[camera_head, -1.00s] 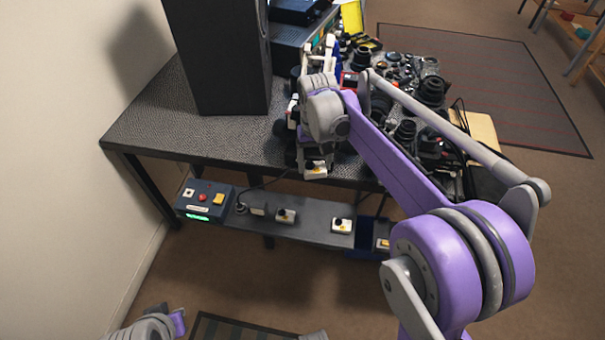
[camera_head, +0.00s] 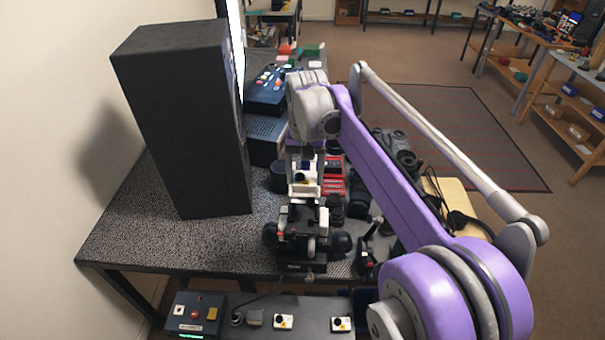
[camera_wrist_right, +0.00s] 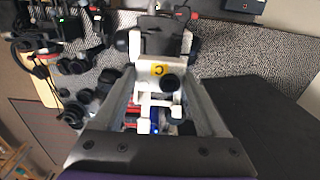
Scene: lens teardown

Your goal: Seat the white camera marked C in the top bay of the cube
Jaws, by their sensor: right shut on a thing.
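The white camera marked C (camera_wrist_right: 160,76) shows its yellow label and a black lens in the right wrist view. It is held between the fingers of my right gripper (camera_wrist_right: 160,100), which is shut on it. In the head view, the white camera (camera_head: 303,182) hangs below the gripper (camera_head: 304,170), above a small black-and-white rig (camera_head: 300,232) near the table's front edge. This rig may be the cube; its bays cannot be made out. In the wrist view, a dark block with white sides (camera_wrist_right: 165,40) lies beyond the camera; contact cannot be told. My left gripper is out of view.
A tall black box (camera_head: 185,120) stands left of the arm. Lenses and a red item (camera_head: 333,178) crowd the table right of and behind the rig. The table's front left (camera_head: 150,240) is clear.

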